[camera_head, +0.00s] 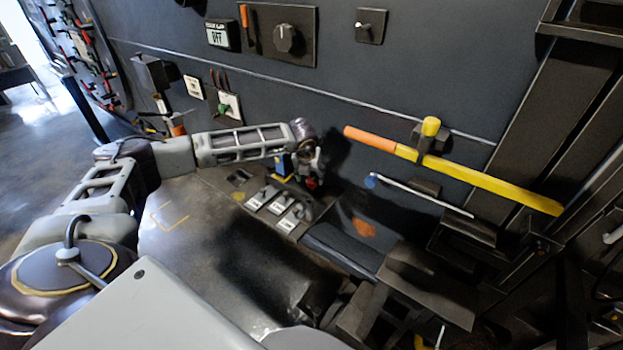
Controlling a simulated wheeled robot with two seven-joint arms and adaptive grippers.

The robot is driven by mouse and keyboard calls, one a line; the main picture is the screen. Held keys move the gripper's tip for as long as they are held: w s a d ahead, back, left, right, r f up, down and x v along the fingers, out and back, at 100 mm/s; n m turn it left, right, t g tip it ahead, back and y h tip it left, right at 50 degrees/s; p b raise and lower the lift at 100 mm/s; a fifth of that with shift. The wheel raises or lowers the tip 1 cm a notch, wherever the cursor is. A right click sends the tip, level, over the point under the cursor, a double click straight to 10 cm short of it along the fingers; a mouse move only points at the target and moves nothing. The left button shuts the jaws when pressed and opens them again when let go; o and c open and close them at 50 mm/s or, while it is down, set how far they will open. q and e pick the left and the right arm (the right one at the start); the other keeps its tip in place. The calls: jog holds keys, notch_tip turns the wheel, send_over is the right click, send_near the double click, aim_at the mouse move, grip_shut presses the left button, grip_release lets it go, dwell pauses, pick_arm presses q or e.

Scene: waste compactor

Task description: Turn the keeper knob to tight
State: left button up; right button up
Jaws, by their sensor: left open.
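My left arm reaches in from the left, and my left gripper (311,170) is open at its end, over the back edge of the dark bench. It is small and partly hidden by its own wrist. A small red part (311,184) shows just below the fingers; I cannot tell whether they touch it. A round black knob (286,38) with a light pointer line sits on a dark wall plate, well above the gripper and apart from it. No label is readable, so I cannot tell which part is the keeper knob. My right gripper is not in view.
Several levers with white labels (273,203) stand on the bench (200,240) below the gripper. A yellow bar with an orange end (490,182) crosses the right side. A small display (219,36) and a toggle switch (370,25) are on the wall.

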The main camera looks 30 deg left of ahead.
aim_at(312, 181)
pick_arm(q)
jog(key=shift+p+x, duration=0.4)
jog(key=shift+x, duration=1.8)
jog(key=c, duration=1)
